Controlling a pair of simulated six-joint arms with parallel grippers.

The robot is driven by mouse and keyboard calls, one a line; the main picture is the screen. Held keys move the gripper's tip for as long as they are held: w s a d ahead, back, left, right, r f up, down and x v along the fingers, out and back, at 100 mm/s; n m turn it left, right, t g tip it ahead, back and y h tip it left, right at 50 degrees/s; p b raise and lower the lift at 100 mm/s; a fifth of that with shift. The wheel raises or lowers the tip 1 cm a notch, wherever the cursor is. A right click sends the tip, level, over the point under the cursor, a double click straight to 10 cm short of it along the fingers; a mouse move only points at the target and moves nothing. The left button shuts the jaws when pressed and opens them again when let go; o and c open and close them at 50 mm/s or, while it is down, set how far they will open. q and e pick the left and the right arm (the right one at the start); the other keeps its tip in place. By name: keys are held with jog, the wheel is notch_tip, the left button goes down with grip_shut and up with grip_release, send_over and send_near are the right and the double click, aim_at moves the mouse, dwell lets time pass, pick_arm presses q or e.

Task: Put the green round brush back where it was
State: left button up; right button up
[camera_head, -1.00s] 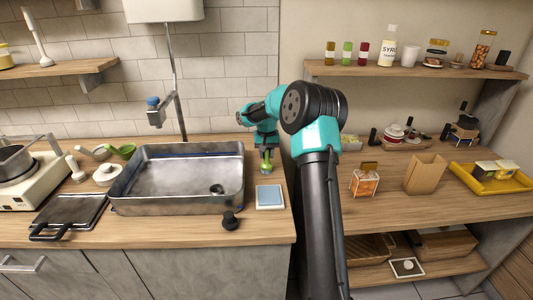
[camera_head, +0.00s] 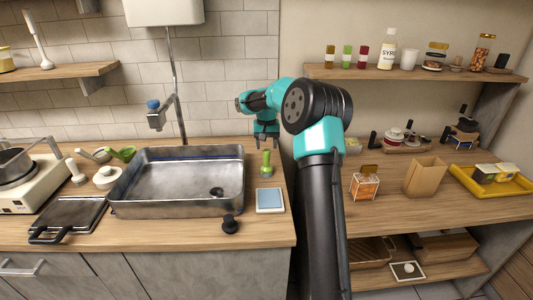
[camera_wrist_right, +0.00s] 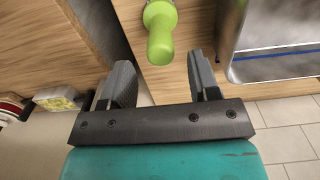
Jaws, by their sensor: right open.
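The green round brush (camera_head: 266,165) stands upright on the wooden counter (camera_head: 263,228), right of the metal sink (camera_head: 180,210) and behind a small blue-topped tray (camera_head: 269,198). In the right wrist view its green handle (camera_wrist_right: 160,35) points up toward the camera, beyond and between the fingers, touching neither. My right gripper (camera_head: 266,142) is open and empty just above and behind the brush; its open fingers also show in the right wrist view (camera_wrist_right: 160,85). My left gripper is out of view.
A black knob-like stopper (camera_head: 230,225) stands on the counter in front of the sink. The tap (camera_head: 160,113) rises behind the sink. A wooden shelf unit (camera_head: 440,200) with jars, a paper bag (camera_head: 425,177) and a yellow tray (camera_head: 490,183) is at right.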

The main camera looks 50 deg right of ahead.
notch_tip(320, 180, up, 6)
jog(key=shift+r, duration=0.25)
